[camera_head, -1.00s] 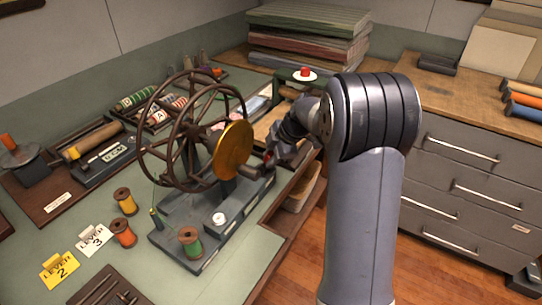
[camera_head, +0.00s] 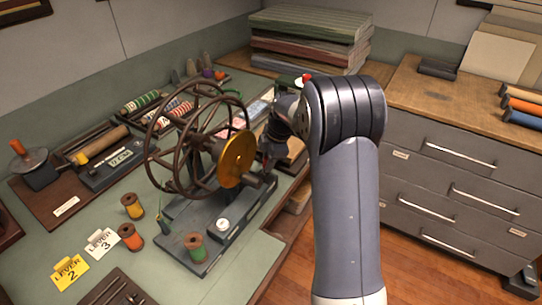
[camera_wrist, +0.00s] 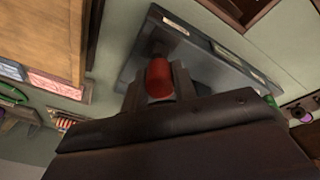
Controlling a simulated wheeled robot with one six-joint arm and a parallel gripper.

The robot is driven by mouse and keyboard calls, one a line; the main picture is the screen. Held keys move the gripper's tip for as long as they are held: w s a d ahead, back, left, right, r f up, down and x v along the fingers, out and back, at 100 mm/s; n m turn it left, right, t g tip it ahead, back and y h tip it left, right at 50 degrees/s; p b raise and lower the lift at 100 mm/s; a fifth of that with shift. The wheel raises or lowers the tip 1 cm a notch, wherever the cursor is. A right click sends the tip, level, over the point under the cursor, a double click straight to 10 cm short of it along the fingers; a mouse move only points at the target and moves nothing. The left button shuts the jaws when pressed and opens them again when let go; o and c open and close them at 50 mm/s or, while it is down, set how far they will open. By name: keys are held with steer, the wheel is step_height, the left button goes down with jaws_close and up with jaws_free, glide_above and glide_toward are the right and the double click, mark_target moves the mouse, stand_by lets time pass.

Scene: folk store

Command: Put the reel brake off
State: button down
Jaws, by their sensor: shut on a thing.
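The reel (camera_head: 190,145) is a dark spoked wheel with a brass disc (camera_head: 238,158) on its right side, standing on a grey base (camera_head: 215,235). In the wrist view, a red knob (camera_wrist: 158,78) sits between the fingers of my gripper (camera_wrist: 160,88), above the grey base (camera_wrist: 205,60). I take it to be the brake lever's handle; most of the lever is hidden. In the head view my gripper (camera_head: 268,158) is just right of the brass disc, and the knob cannot be made out there. My gripper is shut on the red knob.
Lever cards (camera_head: 70,272) lie at the left front. Stacked boards (camera_head: 310,40) rise behind. Drawers (camera_head: 450,180) stand to the right.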

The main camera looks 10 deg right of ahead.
stand_by(0.3)
steer(key=c, duration=1.1)
jaws_free()
steer(key=shift+r, duration=0.1)
steer(key=b+v, duration=0.1)
steer(key=v, duration=0.9)
steer(key=shift+r, duration=0.3)
